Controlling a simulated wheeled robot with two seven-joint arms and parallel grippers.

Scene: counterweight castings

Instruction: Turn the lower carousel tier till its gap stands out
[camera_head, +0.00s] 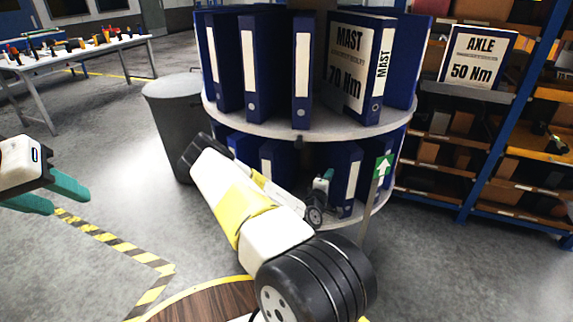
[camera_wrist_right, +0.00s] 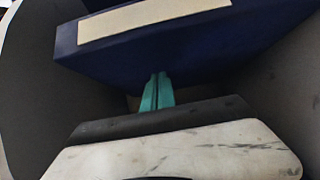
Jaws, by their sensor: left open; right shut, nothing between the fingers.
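The carousel has a round upper tier (camera_head: 290,130) of blue binders and a lower tier (camera_head: 345,222), also with blue binders, partly hidden behind my right arm. My right gripper (camera_head: 327,176) reaches in at the lower tier, among its binders. In the right wrist view my right gripper (camera_wrist_right: 158,92) is shut and empty, its teal fingertips close to the edge of a blue binder (camera_wrist_right: 190,45) with a cream label. Whether they touch is unclear. A green sign with a white up arrow (camera_head: 383,166) stands at the carousel's right front. The lower tier's gap cannot be made out. My left gripper (camera_head: 70,203) is open and empty, far left of the carousel.
A grey bin (camera_head: 172,120) stands close left of the carousel. A shelf rack with boxes (camera_head: 450,150) and a binder marked AXLE (camera_head: 480,57) is at the right. A table with small items (camera_head: 75,55) is at the far left.

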